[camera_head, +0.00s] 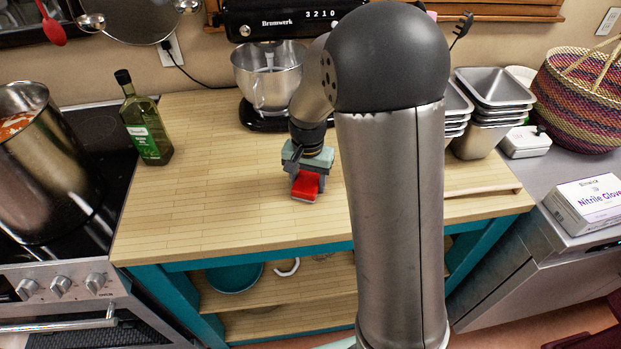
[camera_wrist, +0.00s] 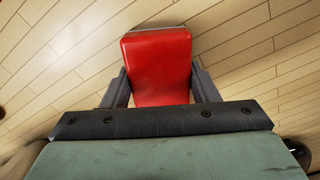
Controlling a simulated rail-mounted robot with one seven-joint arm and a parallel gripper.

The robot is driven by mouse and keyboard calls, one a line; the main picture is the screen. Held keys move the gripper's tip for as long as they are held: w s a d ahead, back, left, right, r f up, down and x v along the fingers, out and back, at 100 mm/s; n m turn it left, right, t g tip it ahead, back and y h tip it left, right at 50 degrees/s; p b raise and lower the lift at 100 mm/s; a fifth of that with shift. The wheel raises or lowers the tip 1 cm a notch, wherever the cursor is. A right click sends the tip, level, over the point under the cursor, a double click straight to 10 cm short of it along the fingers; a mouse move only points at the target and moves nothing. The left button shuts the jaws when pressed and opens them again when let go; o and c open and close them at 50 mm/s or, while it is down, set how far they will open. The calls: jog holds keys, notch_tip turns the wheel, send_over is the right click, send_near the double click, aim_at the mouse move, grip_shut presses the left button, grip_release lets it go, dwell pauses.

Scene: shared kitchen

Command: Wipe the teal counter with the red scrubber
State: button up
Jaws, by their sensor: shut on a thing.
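The red scrubber (camera_head: 305,186) is at the wooden top of the teal counter (camera_head: 220,215), near the middle, in front of the mixer. My gripper (camera_head: 307,178) is shut on the scrubber from above. In the wrist view the scrubber (camera_wrist: 157,66) shows its red upper face between my two dark fingers (camera_wrist: 157,88), with a thin grey edge at its far side. The wood planks lie around and below it. Its underside is hidden, so I cannot tell whether it touches the wood. The counter's frame is teal, and my arm covers part of its right half.
An olive-oil bottle (camera_head: 146,120) stands at the counter's left, beside the stove with a large pot (camera_head: 45,165). A stand mixer with a steel bowl (camera_head: 268,78) is behind. Stacked metal pans (camera_head: 488,110) and a wooden stick (camera_head: 482,190) are at the right. The front-left wood is clear.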

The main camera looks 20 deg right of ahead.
aim_at(256, 195)
jog(key=shift+a, duration=0.15)
jog(key=shift+w+a+f, duration=0.1)
jog(key=shift+w+a, duration=0.05)
jog(key=shift+a, duration=1.95)
jog(key=shift+a, duration=0.2)
jog(key=shift+w+a+p, duration=0.15)
jog(key=shift+a, duration=0.8)
jog(key=shift+w+a+p, duration=0.1)
jog(key=shift+a+p, duration=0.05)
jog(key=shift+a, duration=0.8)
jog(key=shift+a, duration=0.15)
jog(key=shift+w+a, duration=0.2)
jog(key=shift+a, duration=1.75)
notch_tip(256, 195, up, 12)
jog(key=p, duration=0.8)
